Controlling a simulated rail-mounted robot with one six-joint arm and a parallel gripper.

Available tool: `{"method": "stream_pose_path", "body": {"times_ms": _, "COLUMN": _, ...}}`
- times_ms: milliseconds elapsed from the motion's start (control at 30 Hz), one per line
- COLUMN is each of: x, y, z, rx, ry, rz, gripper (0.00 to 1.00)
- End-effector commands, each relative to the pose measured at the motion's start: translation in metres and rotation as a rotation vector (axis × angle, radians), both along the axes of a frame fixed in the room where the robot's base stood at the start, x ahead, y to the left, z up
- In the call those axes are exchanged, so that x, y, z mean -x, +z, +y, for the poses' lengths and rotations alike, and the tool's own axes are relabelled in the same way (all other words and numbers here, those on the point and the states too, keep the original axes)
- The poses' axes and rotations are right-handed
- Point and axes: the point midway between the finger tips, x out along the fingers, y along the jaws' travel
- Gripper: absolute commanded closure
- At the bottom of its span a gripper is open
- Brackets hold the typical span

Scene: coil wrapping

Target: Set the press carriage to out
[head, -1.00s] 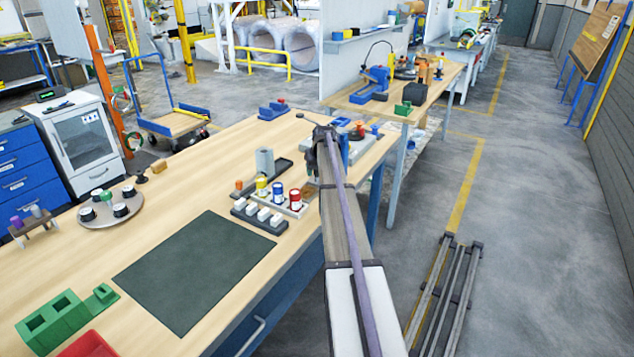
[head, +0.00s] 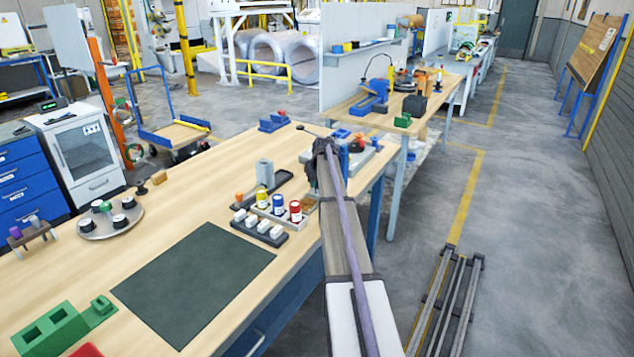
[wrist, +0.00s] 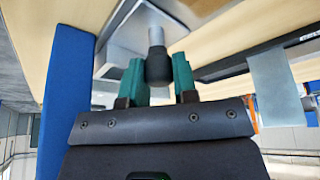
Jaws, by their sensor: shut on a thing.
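In the wrist view my gripper (wrist: 158,72) has its two green fingers on either side of a black knob (wrist: 157,68), shut on it. The knob sits on the end of a short grey rod (wrist: 156,36), which leads to a grey metal plate (wrist: 118,42) that looks like part of the press. A blue upright (wrist: 68,95) stands close at the left. In the head view the press (head: 363,152) is at the far right corner of the bench, partly hidden behind my arm. My fingers and the knob cannot be made out there, so the carriage's position is unclear.
On the wooden bench, a dark tray with a grey block (head: 264,172), a holder with coloured pots (head: 278,204) and a rack of white blocks (head: 258,228) stand left of my arm. A dark green mat (head: 195,285) lies clear in front. Another bench (head: 440,95) stands behind.

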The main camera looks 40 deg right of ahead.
Motion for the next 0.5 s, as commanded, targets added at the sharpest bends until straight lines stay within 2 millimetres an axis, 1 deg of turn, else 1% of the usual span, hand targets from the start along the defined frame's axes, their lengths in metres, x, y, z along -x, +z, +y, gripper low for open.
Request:
{"method": "stream_pose_path", "body": {"times_ms": 133, "x": 0.002, "y": 0.0, "z": 0.005, "rx": 0.0, "ry": 0.001, "rz": 0.0, "gripper": 1.0}}
{"method": "stream_pose_path", "body": {"times_ms": 233, "x": 0.008, "y": 0.0, "z": 0.019, "rx": 0.0, "ry": 0.002, "rz": 0.0, "gripper": 1.0}}
{"method": "stream_pose_path", "body": {"times_ms": 500, "x": 0.032, "y": 0.0, "z": 0.081, "rx": 0.001, "ry": 0.002, "rz": 0.0, "gripper": 1.0}}
